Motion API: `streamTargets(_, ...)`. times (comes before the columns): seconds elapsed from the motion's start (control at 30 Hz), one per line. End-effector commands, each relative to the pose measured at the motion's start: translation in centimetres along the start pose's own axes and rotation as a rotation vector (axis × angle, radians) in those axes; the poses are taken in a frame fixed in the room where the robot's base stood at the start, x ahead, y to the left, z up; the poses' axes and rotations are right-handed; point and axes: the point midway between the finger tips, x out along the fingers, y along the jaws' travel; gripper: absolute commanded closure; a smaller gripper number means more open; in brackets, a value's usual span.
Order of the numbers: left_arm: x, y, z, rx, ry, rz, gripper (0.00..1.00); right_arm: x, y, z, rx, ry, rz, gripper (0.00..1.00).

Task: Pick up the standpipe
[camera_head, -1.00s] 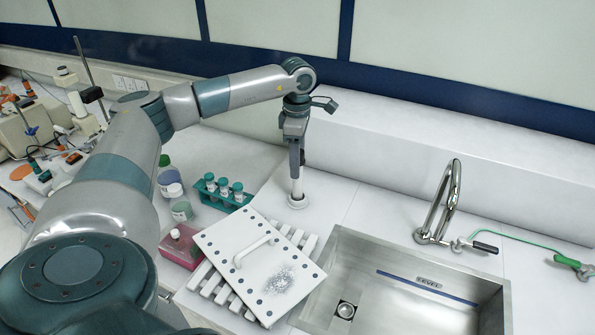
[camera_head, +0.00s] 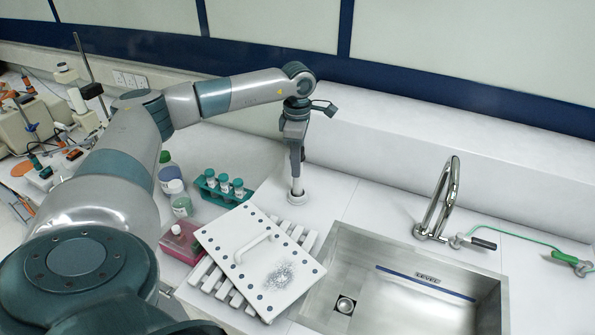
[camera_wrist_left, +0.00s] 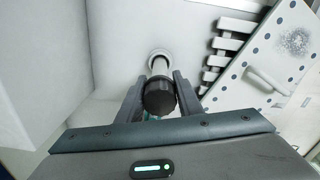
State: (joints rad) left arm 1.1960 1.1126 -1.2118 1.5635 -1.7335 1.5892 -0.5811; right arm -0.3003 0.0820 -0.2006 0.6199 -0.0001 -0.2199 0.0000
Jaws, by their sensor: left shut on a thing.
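The standpipe is an upright tube with a pale lower part (camera_head: 296,186) and a dark round top (camera_wrist_left: 159,98). Its foot meets a white ring on the counter, left of the sink in the head view. My left gripper (camera_head: 296,168) points down over it, with one finger on each side of its upper part, and is shut on it. In the left wrist view, the fingers (camera_wrist_left: 159,88) flank the dark top. In the head view the gripper hides the upper part. I cannot tell whether the foot has lifted. My right gripper is out of view.
A steel sink (camera_head: 333,232) with a tall faucet (camera_head: 437,200) lies right. A white perforated plate with handle (camera_head: 235,240) rests on a slatted rack in front. A raised white ledge (camera_head: 440,135) runs behind.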

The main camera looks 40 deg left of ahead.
Motion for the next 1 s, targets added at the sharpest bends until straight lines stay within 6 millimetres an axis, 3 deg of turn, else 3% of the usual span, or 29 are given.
streamTargets(0.33,-0.8,0.1,0.1,0.000,-0.002,0.002,0.90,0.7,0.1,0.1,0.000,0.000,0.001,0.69)
streamTargets(0.57,-3.7,0.1,0.1,0.001,-0.004,0.004,0.90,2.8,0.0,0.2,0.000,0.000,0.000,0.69)
streamTargets(1.0,-8.7,-2.6,7.9,0.004,-0.003,0.003,0.90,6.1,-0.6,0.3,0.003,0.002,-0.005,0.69)
